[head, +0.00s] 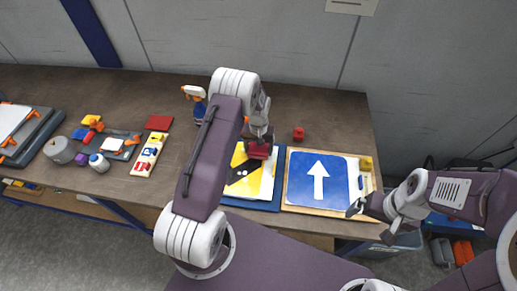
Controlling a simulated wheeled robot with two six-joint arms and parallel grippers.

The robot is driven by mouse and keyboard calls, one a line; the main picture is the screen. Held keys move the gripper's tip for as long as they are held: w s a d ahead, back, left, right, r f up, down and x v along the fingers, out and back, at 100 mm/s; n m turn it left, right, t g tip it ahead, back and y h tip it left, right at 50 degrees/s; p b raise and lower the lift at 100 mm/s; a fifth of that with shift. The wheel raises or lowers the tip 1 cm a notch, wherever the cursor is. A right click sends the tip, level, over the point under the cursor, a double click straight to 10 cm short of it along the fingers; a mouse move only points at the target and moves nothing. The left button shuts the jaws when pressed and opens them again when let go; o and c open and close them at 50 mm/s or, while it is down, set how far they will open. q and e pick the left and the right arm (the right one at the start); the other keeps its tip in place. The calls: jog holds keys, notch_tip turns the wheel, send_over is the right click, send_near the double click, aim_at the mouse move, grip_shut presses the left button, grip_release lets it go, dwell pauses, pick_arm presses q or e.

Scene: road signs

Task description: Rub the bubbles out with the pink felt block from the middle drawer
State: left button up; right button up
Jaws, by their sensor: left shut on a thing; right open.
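My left gripper (260,139) is shut on a pinkish-red block (258,152), the felt block by its look. It holds the block at or just above a yellow and black sign (267,181); I cannot tell whether they touch. The sign lies on a blue board (277,190), partly hidden by my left arm. A few small pale spots on its black part may be bubbles, too small to be sure. My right gripper (352,207) is open and empty, at the lower right corner of a blue sign with a white arrow (335,175). The middle drawer cannot be made out.
The arrow sign lies on a wooden board (300,207) with a yellow block (366,163) at its edge. A sign strip (149,154), red pad (159,122) and grey roll (59,150) are left.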

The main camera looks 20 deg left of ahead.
pick_arm(q)
jog(key=shift+f, duration=0.15)
jog(key=shift+w+f+b, duration=0.1)
jog(key=shift+w+b, duration=0.2)
jog(key=shift+b, duration=0.05)
jog(key=shift+w+a+b, duration=0.3)
jog(key=shift+w+b, duration=0.2)
jog(key=shift+w, duration=0.35)
jog(key=shift+w+a, duration=0.15)
jog(key=shift+w, duration=0.45)
jog(key=shift+a, duration=0.1)
